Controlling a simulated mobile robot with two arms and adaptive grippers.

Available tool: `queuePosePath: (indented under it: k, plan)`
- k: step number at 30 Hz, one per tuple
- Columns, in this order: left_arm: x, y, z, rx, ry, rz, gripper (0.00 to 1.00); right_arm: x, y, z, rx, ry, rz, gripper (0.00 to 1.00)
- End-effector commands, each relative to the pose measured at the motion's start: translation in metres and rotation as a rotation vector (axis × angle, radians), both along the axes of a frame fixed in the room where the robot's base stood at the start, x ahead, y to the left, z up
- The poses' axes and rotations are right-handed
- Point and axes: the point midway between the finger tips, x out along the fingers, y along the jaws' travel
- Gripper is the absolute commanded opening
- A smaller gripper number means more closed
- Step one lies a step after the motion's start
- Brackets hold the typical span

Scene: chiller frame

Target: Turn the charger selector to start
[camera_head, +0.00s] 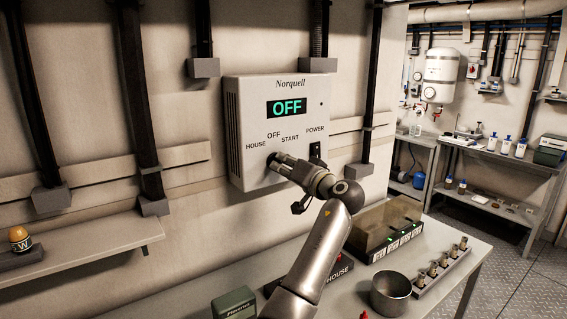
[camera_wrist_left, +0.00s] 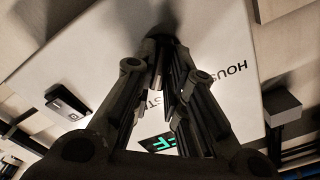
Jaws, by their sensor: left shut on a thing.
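The white Norquell charger box (camera_head: 240,130) hangs on the wall in the head view. Its green display (camera_head: 287,107) reads OFF. Labels HOUSE, OFF and START sit in an arc above the selector, and a black POWER switch (camera_head: 315,152) is at the right. My left gripper (camera_head: 279,163) reaches the box front below the labels, shut on the selector. In the wrist view the fingers (camera_wrist_left: 172,75) close around the dark selector knob (camera_wrist_left: 160,42); most of it is hidden, so its pointing direction cannot be told. My right gripper is not in view.
Below the box, a table (camera_head: 455,240) bears a metal bowl (camera_head: 390,291), a clear-lidded case (camera_head: 382,225) with green lights, and a rack (camera_head: 440,272) of small cylinders. A shelf (camera_head: 80,237) runs along the left wall. Conduits flank the box.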

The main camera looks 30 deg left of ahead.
Motion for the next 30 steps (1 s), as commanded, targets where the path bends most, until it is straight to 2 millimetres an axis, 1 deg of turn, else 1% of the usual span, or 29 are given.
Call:
queuePosePath:
  k: [8,22,23,24,27,28,30]
  plan:
    - [0.0003,-0.0004,-0.0003,0.03,0.073,-0.001,0.0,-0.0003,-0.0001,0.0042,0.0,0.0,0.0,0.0]
    - [0.0003,-0.0003,-0.0006,0.036,0.085,-0.001,0.0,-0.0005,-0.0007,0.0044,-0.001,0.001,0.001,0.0]
    - [0.0003,-0.0003,-0.0006,0.036,0.085,-0.001,0.15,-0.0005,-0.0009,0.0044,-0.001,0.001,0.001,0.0]
    - [0.0003,-0.0003,-0.0006,0.036,0.085,-0.001,0.2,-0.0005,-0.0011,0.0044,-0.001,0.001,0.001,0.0]
    - [0.0003,-0.0003,-0.0006,0.036,0.085,-0.001,0.33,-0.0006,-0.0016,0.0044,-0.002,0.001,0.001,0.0]
    - [0.0004,-0.0004,-0.0005,0.036,0.084,-0.001,0.35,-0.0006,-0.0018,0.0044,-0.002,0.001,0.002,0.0]
    - [0.0003,-0.0003,-0.0005,0.035,0.084,0.0,0.35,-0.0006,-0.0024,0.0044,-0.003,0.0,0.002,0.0]
